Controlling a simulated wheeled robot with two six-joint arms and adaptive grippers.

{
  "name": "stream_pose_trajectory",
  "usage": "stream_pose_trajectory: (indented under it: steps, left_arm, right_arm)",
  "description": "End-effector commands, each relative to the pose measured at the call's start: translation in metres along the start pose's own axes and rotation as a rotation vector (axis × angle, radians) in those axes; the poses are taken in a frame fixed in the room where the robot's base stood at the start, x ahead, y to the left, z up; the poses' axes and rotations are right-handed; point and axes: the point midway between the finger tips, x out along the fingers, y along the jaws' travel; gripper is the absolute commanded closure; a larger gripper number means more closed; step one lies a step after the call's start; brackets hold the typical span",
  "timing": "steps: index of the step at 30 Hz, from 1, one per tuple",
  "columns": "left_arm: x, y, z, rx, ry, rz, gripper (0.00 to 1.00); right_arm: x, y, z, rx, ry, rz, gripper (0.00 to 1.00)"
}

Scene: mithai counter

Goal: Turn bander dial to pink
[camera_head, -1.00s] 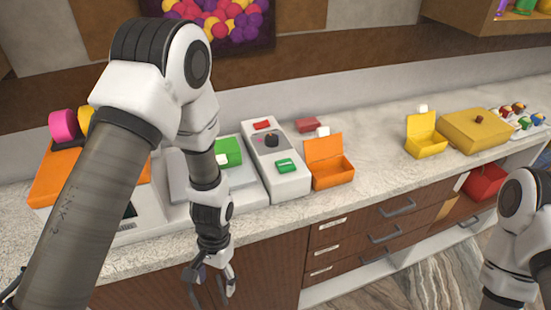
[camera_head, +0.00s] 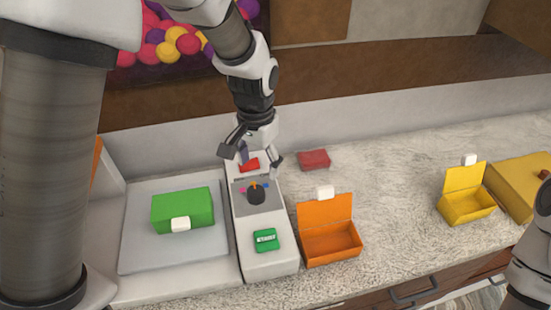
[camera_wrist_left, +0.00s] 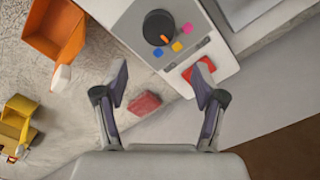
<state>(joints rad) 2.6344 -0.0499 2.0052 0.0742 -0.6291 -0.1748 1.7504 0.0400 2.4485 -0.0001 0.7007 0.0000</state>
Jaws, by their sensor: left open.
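The bander (camera_head: 270,262) is a long white machine on the counter. Its black dial (camera_head: 256,194) sits on a grey panel and also shows in the left wrist view (camera_wrist_left: 158,24). In that view its orange pointer (camera_wrist_left: 164,38) points between the blue dot (camera_wrist_left: 158,53) and the yellow dot (camera_wrist_left: 176,46), not at the pink dot (camera_wrist_left: 186,29). My left gripper (camera_head: 250,158) is open and empty above the bander's far end, by the red button (camera_head: 249,165) and apart from the dial. My right gripper is out of view.
A green box (camera_head: 183,208) lies on a grey plate left of the bander. An open orange box (camera_head: 330,248) stands close on its right, with a small red block (camera_head: 314,159) behind. An open yellow box (camera_head: 466,206) is farther right. Bare counter lies between the boxes.

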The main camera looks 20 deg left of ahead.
Motion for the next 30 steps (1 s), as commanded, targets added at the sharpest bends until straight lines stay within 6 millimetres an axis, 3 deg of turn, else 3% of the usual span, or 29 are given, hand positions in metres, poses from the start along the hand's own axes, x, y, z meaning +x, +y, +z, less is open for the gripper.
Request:
stream_pose_trajectory:
  steps: [4, 13, 22, 23, 27, 28, 30]
  left_arm:
    - [0.014, 0.000, 0.001, 0.000, -0.004, 0.001, 0.30]
    - [0.068, 0.000, 0.001, 0.001, -0.004, 0.000, 0.30]
    - [0.078, 0.000, 0.001, 0.000, 0.000, 0.000, 0.30]
    - [0.078, 0.000, 0.001, 0.000, 0.000, 0.000, 0.34]
    - [0.077, 0.000, 0.001, 0.000, -0.001, 0.000, 0.83]
    - [0.078, 0.000, 0.001, 0.000, -0.001, 0.000, 0.91]
    - [0.078, 0.000, 0.001, 0.000, -0.001, 0.000, 0.91]
  right_arm:
    - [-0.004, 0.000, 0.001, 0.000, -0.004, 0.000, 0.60]
    - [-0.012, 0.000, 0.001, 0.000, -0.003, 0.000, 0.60]
    - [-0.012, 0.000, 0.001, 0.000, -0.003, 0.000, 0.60]
    - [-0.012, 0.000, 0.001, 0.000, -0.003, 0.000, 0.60]
    - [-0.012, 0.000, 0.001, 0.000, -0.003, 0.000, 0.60]
    - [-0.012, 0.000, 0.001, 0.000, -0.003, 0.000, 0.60]
    - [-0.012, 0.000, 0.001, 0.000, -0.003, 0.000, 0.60]
